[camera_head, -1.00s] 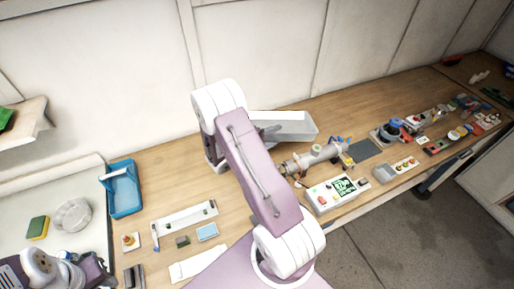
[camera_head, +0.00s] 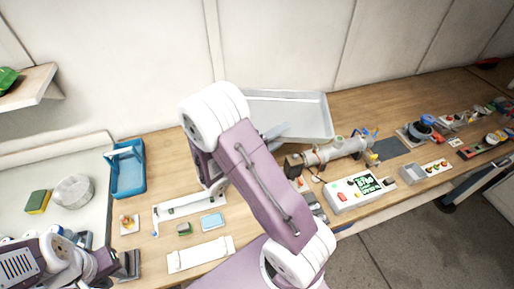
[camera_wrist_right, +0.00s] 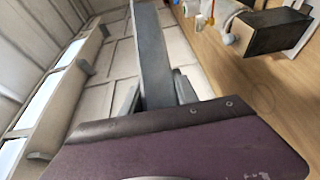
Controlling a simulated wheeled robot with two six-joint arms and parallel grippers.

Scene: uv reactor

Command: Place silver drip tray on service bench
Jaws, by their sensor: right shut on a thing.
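The silver drip tray (camera_head: 312,108) is a shallow grey rectangular pan, seen behind my right arm near the back wall in the head view. It looks tilted and raised at the back of the wooden service bench (camera_head: 165,142). My right gripper (camera_head: 274,133) is shut on the tray's near wall, partly hidden by my arm. In the right wrist view the tray (camera_wrist_right: 150,50) shows edge-on as a grey strip between the fingers. My left gripper (camera_head: 125,265) is at the lower left, apart from the tray; its jaw opening is unclear.
A reactor tube (camera_head: 335,151) lies right of the tray, with a control box (camera_head: 358,190) before it. A blue caddy (camera_head: 126,172), a white rail (camera_head: 180,208) and small parts stand to the left. A sponge (camera_head: 38,201) lies farther left. Bare bench shows between caddy and arm.

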